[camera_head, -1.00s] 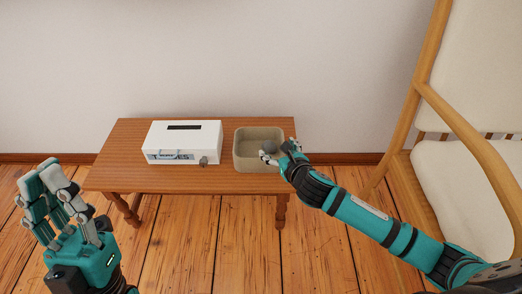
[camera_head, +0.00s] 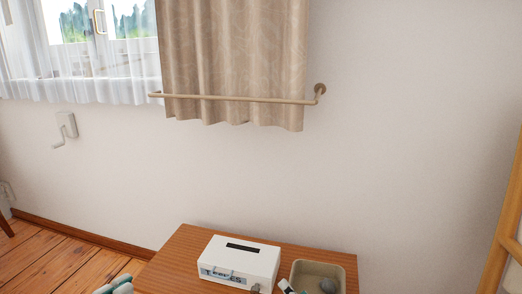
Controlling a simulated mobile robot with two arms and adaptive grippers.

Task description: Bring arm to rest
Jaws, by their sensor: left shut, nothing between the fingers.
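My left gripper (camera_head: 115,285) shows only as pale and teal finger parts at the bottom edge, left of the small wooden table. It is shut and holds nothing. A small pale and dark piece (camera_head: 286,286) at the tray's front left edge looks like a fingertip of my right gripper. The rest of my right gripper and arm is out of the picture, so its jaws cannot be judged.
The wooden table (camera_head: 190,255) stands against the wall. It bears a white slotted box (camera_head: 240,262) and a beige tray (camera_head: 318,265) with a grey roundish thing (camera_head: 328,285) inside. A wooden chair frame (camera_head: 505,225) is at right.

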